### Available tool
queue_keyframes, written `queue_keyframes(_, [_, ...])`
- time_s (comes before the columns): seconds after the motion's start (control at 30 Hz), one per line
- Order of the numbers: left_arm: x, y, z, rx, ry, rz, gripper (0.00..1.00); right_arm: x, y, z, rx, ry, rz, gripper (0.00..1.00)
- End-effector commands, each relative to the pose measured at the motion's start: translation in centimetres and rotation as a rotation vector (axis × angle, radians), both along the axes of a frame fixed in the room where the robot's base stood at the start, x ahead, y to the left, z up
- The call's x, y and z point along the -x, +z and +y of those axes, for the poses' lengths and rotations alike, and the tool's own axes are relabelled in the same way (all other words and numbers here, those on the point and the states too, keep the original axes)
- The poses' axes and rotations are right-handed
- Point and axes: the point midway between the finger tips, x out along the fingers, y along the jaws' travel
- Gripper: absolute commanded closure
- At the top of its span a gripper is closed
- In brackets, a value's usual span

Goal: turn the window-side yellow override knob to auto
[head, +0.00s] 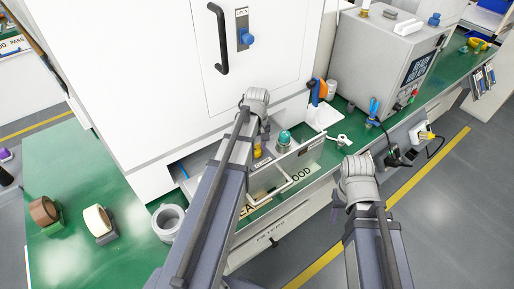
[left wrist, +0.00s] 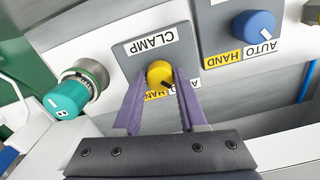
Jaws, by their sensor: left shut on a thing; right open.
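The yellow knob (left wrist: 159,74) sits on a grey plate labelled CLAMP (left wrist: 151,43). My left gripper (left wrist: 160,88) is shut on it, one purple finger at each side. The HAND and AUTO labels below the knob are partly covered by the fingers. The knob's pointer is too small and covered to read surely. In the head view a small yellow part (head: 257,151) shows beside my left wrist, low on the white machine. My right gripper (head: 341,205) is open and empty, over the front edge of the green bench.
A blue knob (left wrist: 255,25) with its own HAND and AUTO labels is close by on the right in the left wrist view. A teal knob (left wrist: 68,98) stands out on the left.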

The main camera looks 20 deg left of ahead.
Motion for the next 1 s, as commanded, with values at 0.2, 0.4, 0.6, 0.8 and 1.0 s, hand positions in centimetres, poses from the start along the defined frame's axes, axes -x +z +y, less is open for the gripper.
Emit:
queue_keyframes(0.2, [0.01, 0.0, 0.01, 0.0, 0.008, 0.0, 1.0, 0.0, 0.0, 0.0, 0.0, 0.0, 0.0, 0.5])
queue_keyframes(0.4, [0.01, 0.0, 0.01, 0.0, 0.008, 0.0, 1.0, 0.0, 0.0, 0.0, 0.0, 0.0, 0.0, 0.5])
queue_keyframes(0.6, [0.01, 0.0, 0.01, 0.0, 0.007, 0.0, 0.36, 0.0, 0.0, 0.0, 0.0, 0.0, 0.0, 0.5])
queue_keyframes(0.8, [0.0, 0.0, 0.01, 0.0, 0.006, 0.0, 0.29, 0.0, 0.0, 0.0, 0.0, 0.0, 0.0, 0.5])
queue_keyframes(1.0, [0.01, 0.21, 0.01, 0.0, 0.006, 0.0, 0.29, 0.0, 0.2, 0.0, 0.0, 0.0, 0.0, 0.5])
